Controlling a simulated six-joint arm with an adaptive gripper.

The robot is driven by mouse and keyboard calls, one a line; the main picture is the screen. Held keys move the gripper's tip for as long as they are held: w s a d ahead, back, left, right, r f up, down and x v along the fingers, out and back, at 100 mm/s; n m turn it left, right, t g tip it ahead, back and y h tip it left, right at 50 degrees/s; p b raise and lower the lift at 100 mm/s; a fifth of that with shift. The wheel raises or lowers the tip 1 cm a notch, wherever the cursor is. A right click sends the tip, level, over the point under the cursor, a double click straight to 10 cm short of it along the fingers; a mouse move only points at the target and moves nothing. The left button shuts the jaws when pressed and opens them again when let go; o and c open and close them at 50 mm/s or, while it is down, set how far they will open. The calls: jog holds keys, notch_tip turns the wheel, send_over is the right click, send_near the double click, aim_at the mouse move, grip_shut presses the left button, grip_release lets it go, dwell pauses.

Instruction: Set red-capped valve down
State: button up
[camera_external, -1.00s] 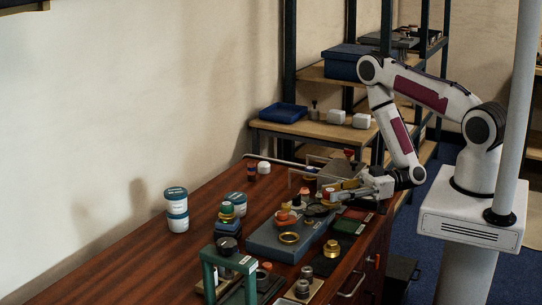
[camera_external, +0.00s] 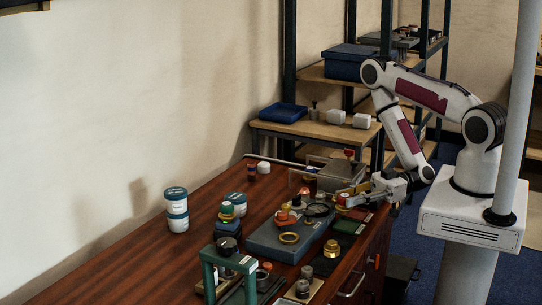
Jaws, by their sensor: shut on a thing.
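My gripper (camera_external: 352,198) is over the right edge of the wooden table, with its fingers pointing left. It is shut on a small red-capped valve (camera_external: 342,198) at its tips. The fingers hide part of the valve, and I cannot tell whether its underside touches the surface below. The valve is close to the dark green mat (camera_external: 346,226) and the right end of the grey-blue tray (camera_external: 262,243).
A brass fitting (camera_external: 332,249) and a green frame (camera_external: 229,259) stand nearer the front. A metal box (camera_external: 340,173) with a red-topped part (camera_external: 350,154) is behind the gripper. White tubs (camera_external: 177,209) stand left; the table's left part is clear.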

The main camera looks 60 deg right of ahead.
jog(key=shift+f, duration=2.4)
jog(key=shift+f, duration=0.1)
jog(key=shift+f, duration=2)
jog(key=shift+f, duration=0.1)
jog(key=o, duration=1.2)
jog(key=shift+d, duration=0.1)
